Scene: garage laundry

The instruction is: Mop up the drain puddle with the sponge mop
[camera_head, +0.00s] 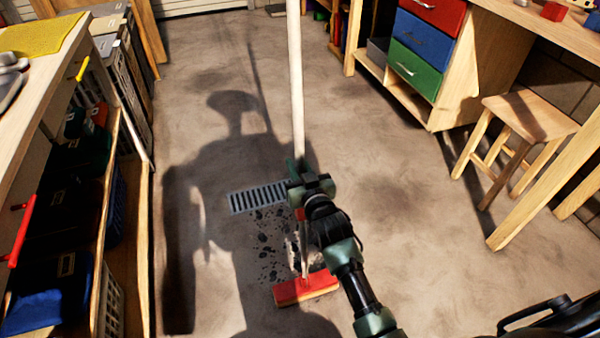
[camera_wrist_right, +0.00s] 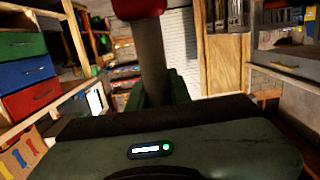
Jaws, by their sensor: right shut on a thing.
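The sponge mop has a long pale handle (camera_head: 297,80) and a red and yellow sponge head (camera_head: 307,289). The handle stands nearly upright in the head view, with the head low at the floor; I cannot tell whether it touches. My right gripper (camera_head: 308,186) is shut on the handle's lower part. The right wrist view shows the handle (camera_wrist_right: 153,62) as a dark shaft between the green fingers. A metal drain grate (camera_head: 262,197) lies in the floor left of the gripper. My left gripper is not in view.
A wooden shelf unit (camera_head: 142,235) with bins lines the left side. A wooden stool (camera_head: 527,118) and a workbench with red, blue and green drawers (camera_head: 420,40) stand at the right. Concrete floor (camera_head: 400,230) between them is open.

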